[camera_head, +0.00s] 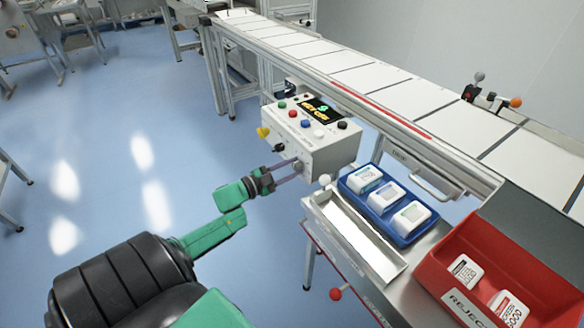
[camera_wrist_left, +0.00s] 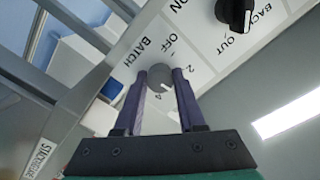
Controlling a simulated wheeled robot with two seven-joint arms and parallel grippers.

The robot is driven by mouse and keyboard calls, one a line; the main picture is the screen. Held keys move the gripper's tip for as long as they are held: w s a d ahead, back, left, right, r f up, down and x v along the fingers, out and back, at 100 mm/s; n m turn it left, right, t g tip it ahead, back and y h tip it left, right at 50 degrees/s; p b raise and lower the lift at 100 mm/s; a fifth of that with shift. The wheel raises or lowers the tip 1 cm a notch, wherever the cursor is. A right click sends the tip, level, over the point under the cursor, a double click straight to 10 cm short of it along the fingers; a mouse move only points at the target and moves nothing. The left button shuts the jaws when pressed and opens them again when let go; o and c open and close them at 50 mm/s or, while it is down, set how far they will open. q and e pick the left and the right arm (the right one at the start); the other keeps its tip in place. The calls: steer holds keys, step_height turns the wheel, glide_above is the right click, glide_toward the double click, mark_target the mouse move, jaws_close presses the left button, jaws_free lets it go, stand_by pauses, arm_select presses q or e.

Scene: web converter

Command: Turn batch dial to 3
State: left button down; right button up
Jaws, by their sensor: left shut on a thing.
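The white control box (camera_head: 322,146) stands beside the conveyor in the head view. The batch dial (camera_wrist_left: 160,77) is a round grey knob on its front panel, beside the printed word BATCH. My left gripper (camera_head: 297,168) reaches the box's front from the left, and its purple fingers (camera_wrist_left: 160,75) are shut on the dial, one on each side. A short white mark shows on the dial's face. Parts of the printed scale show around it, but the fingers cover some of it, so I cannot tell the exact setting. My right gripper is not in view.
A black switch knob (camera_wrist_left: 235,14) sits near the dial on the same panel. Coloured buttons and a display (camera_head: 318,107) are on top of the box. A blue tray (camera_head: 408,238) with white packs, a metal tray (camera_head: 350,243) and a red reject bin (camera_head: 520,275) stand to the right.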

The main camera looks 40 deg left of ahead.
arm_select(q)
steer(key=shift+f+m, duration=0.1)
steer(key=shift+m, duration=0.2)
steer(key=c, duration=0.5)
jaws_free()
steer(key=p+v, duration=0.1)
steer(key=v, duration=1.3)
steer(key=shift+s, duration=0.3)
